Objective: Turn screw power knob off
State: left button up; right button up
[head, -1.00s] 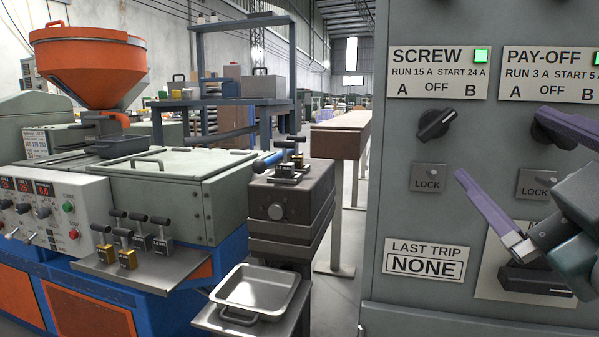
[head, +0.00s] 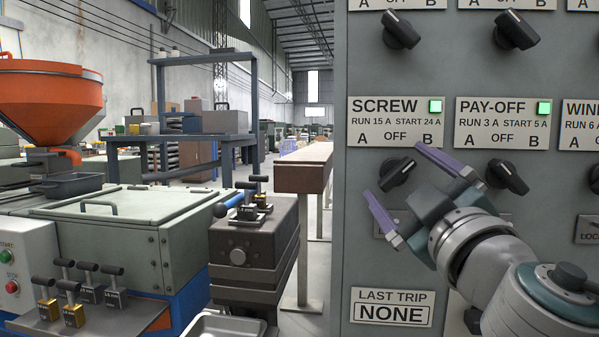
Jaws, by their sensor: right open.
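The SCREW knob (head: 397,172) is a black rotary handle on the grey cabinet. It sits below the SCREW label (head: 394,122), which reads A, OFF, B and has a lit green lamp (head: 436,106). The knob's bar is tilted, its upper end leaning right towards the B side. My right gripper (head: 392,169) has purple fingers and is open. One finger lies to the upper right of the knob and one to the lower left in the picture; I cannot tell whether they touch it. My left gripper is not in view.
The PAY-OFF knob (head: 507,177) is close to the right of my right gripper. Other knobs (head: 404,30) sit above. The LOCK plate below the SCREW knob is mostly hidden by my gripper. A LAST TRIP NONE plate (head: 392,307) is lower down. Machines with levers stand left.

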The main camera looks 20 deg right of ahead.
jog(key=c, duration=1.4)
jog(key=shift+r+n+y+p, duration=0.25)
jog(key=shift+n+y+p, duration=0.15)
jog(key=shift+n+p, duration=0.65)
jog(key=n+g+p, duration=0.1)
jog(key=n+p, duration=0.1)
jog(key=p, duration=0.1)
jog(key=n+y+p, duration=0.1)
jog(key=n+p, duration=0.2)
jog(key=p, duration=0.1)
jog(key=shift+r+n+g+y, duration=0.2)
jog(key=shift+n+g+y, duration=0.1)
jog(key=shift+n+g, duration=0.1)
jog(key=shift+d+f+n+g+p, duration=0.15)
jog(key=shift+n+g+p, duration=0.25)
jog(key=shift+n+p, duration=0.65)
